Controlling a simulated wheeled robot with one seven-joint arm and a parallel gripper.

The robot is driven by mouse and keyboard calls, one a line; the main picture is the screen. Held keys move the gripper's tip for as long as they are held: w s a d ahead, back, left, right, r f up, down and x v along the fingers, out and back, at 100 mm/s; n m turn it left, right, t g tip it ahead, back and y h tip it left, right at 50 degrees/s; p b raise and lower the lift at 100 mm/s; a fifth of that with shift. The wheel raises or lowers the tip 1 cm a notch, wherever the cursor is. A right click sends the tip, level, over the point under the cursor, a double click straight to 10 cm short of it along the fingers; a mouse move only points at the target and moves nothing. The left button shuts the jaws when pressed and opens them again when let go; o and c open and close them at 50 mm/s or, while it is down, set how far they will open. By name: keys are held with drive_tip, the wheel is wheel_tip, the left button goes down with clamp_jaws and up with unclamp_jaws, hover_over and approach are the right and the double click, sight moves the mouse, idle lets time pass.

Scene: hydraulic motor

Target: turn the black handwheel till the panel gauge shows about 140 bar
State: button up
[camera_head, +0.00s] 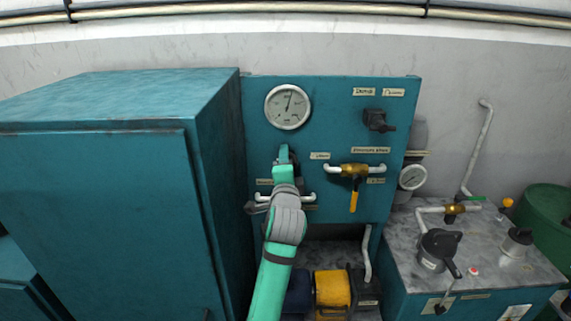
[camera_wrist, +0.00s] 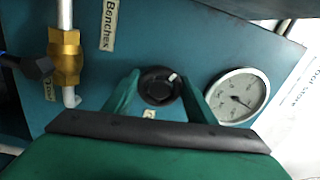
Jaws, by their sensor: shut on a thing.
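The panel gauge (camera_head: 288,106) is a round white dial at the upper left of the teal panel, its needle pointing up and slightly right; its scale is too small to read. In the wrist view the gauge (camera_wrist: 238,96) sits right of my gripper. The black handwheel (camera_wrist: 160,86) is a round knob with a light mark near its upper right edge. My gripper (camera_wrist: 160,92) has its two green fingers on either side of the handwheel, shut on it. In the head view my gripper (camera_head: 287,157) reaches the panel below the gauge and hides the handwheel.
A yellow-handled valve (camera_head: 354,185) and a black switch (camera_head: 377,120) are on the panel's right side. A brass fitting (camera_wrist: 64,58) stands left of the gripper in the wrist view. A teal cabinet (camera_head: 110,200) stands close to my arm's left. A smaller gauge (camera_head: 412,177) is right of the panel.

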drive_tip(key=shift+m, duration=0.7)
drive_tip(key=shift+d, duration=0.1)
drive_tip(key=o, duration=1)
drive_tip(key=shift+o, duration=0.2)
drive_tip(key=s, duration=1)
drive_tip(key=shift+s, duration=0.4)
